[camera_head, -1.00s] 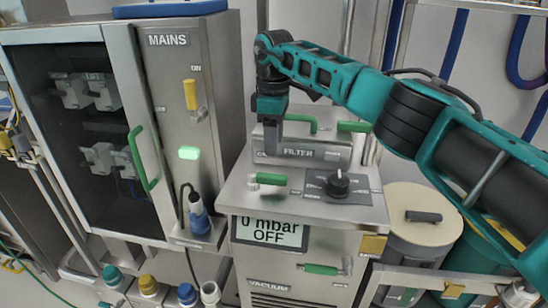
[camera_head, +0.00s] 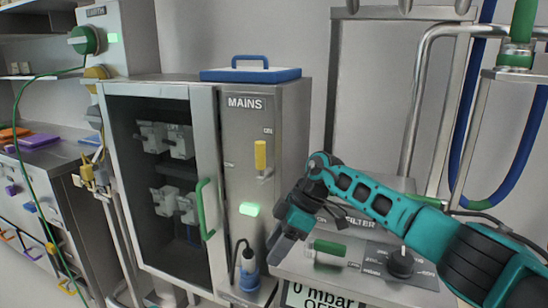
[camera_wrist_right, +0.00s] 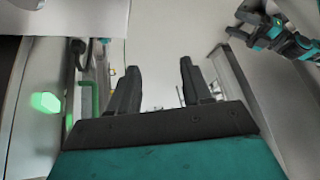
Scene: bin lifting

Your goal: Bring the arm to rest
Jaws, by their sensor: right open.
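My right arm comes in from the right in the head view. Its dark gripper (camera_head: 286,238) hangs tilted down to the left, near the left edge of the vacuum unit (camera_head: 300,264) and the lower right edge of the mains cabinet (camera_head: 291,120). In the wrist view the two fingers (camera_wrist_right: 160,88) stand wide apart with nothing between them. Whether the gripper touches anything cannot be told from the head view. A second teal arm (camera_wrist_right: 272,36) shows at the upper right of the wrist view; its jaws are too small to read.
The cabinet has a green door handle (camera_head: 203,210), a yellow lever (camera_head: 260,155), a lit green lamp (camera_head: 249,209) and a blue plug (camera_head: 249,270). A green handle (camera_head: 329,248) and black knob (camera_head: 400,262) are on the vacuum unit. A blue tray (camera_head: 250,74) tops the cabinet.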

